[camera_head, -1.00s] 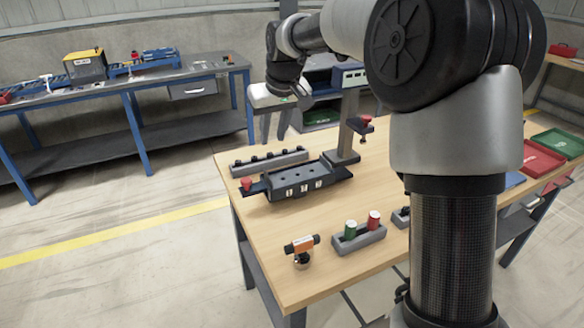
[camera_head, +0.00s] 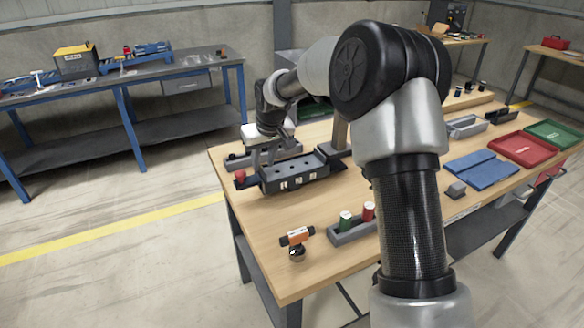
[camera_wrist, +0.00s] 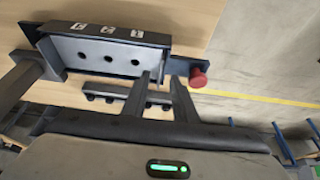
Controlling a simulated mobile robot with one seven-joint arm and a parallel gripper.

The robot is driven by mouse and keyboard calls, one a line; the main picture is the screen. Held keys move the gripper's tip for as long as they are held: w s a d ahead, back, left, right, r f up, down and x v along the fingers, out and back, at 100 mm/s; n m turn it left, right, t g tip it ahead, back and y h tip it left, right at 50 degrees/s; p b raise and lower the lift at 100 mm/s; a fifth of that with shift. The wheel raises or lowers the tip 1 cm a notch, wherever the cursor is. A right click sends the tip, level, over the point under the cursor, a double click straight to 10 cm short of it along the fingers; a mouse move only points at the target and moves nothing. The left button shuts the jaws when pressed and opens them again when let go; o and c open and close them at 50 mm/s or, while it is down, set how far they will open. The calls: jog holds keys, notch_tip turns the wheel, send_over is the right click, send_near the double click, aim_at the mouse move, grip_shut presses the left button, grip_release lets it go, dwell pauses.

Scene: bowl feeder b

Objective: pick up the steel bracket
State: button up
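I cannot pick out the steel bracket for certain. A dark fixture (camera_head: 292,176) with number labels stands on the table in the head view. In the wrist view a light grey plate with round holes (camera_wrist: 92,55) shows in the fixture (camera_wrist: 120,34); I cannot tell whether this is the bracket.
A dark rail with knobs (camera_wrist: 125,95) lies beside the fixture. A grey holder (camera_head: 352,233) with green and red cylinders and an orange-black item (camera_head: 297,236) stand nearer. Blue mats (camera_head: 482,170), a red tray (camera_head: 525,149) and a green tray (camera_head: 554,134) lie right.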

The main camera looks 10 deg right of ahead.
jog(key=shift+x, duration=1.15)
grip_shut()
dwell(0.4)
jog(key=shift+r, duration=0.2)
